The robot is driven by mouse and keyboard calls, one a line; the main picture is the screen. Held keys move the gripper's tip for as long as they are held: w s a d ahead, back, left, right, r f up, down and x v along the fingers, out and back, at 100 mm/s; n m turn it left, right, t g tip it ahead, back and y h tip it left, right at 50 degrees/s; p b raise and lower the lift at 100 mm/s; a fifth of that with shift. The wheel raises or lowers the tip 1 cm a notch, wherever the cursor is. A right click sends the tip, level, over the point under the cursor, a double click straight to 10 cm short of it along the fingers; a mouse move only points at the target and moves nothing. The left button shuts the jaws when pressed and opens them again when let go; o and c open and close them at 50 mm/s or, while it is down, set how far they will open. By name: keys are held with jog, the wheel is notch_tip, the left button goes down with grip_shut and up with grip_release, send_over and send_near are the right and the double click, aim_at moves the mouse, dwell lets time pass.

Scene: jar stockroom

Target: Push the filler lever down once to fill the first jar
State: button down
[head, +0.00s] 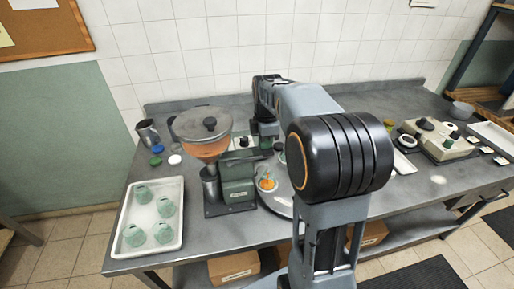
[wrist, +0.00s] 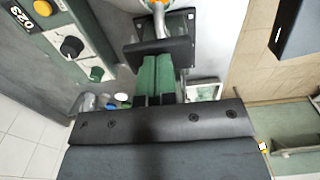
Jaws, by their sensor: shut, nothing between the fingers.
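The filler has a lidded hopper (head: 203,130) with orange contents and a green body (head: 237,178), left of centre in the head view. A dark bar, seemingly its lever (head: 258,155), is at its upper right; it shows in the wrist view (wrist: 158,48) too. A jar with orange in it (head: 267,183) stands beside the body, on a round plate (head: 277,205). My gripper (wrist: 158,60) is shut and empty, its green fingers pointing at the dark bar. Whether they touch it, I cannot tell. My arm partly hides the gripper in the head view.
A white tray (head: 120,233) with several green jars is at the left. Small lids and a metal cup (head: 147,132) lie behind the tray. A scale-like unit (head: 440,141) is at the right.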

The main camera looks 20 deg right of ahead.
jog(key=shift+d+f+b, duration=0.1)
jog(key=shift+f+b, duration=0.8)
jog(key=shift+f, duration=0.6)
jog(key=shift+r, duration=0.15)
jog(key=shift+r+p, duration=3)
jog(key=shift+r, duration=0.45)
notch_tip(320, 180, up, 5)
jog(key=p, duration=0.4)
